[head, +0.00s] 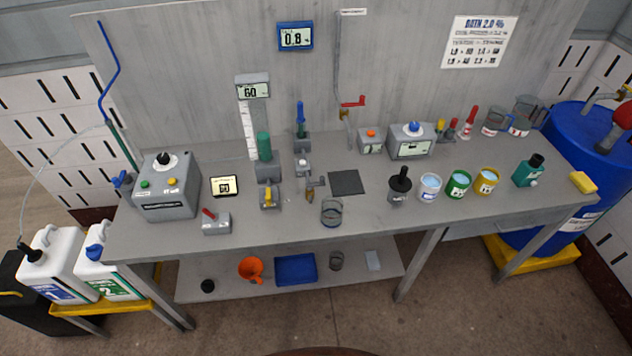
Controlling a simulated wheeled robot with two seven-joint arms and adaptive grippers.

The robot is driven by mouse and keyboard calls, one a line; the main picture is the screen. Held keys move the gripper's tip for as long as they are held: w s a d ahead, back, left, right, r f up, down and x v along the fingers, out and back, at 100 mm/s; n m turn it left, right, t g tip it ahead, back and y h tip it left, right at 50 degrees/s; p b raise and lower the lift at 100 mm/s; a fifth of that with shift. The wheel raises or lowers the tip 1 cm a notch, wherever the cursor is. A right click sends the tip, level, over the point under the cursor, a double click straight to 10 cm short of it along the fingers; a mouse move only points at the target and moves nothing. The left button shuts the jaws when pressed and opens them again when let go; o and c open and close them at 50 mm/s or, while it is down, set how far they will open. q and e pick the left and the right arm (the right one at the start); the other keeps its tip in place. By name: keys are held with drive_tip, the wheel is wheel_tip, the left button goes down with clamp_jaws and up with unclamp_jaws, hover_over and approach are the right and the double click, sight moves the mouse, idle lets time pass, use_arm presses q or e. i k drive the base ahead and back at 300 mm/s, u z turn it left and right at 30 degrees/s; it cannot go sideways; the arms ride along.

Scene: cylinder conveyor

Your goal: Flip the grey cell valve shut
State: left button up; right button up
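A small grey valve fitting (314,184) stands at the middle of the bench, just above a clear beaker (331,212). Another small grey fitting (303,164) is just behind it, below a blue-topped upright part (300,116). I cannot tell for sure which of these is the grey cell valve, nor whether its lever is open or shut. To their left, a block with a yellow lever (268,198) sits below a green cylinder (264,147). Neither of my grippers is in view.
A grey control box (166,187) and a red-switch box (216,222) stand left. A red-handled tap (353,102) hangs behind a dark square pad (347,182). Right are a meter box (411,148) and several pots, including a green one (457,184). The bench's front strip is mostly clear.

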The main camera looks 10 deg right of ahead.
sight(309, 186)
drive_tip(key=u, duration=0.9)
drive_tip(key=k, duration=0.85)
drive_tip(key=z, duration=0.95)
drive_tip(key=i, duration=0.5)
drive_tip(key=u, duration=0.05)
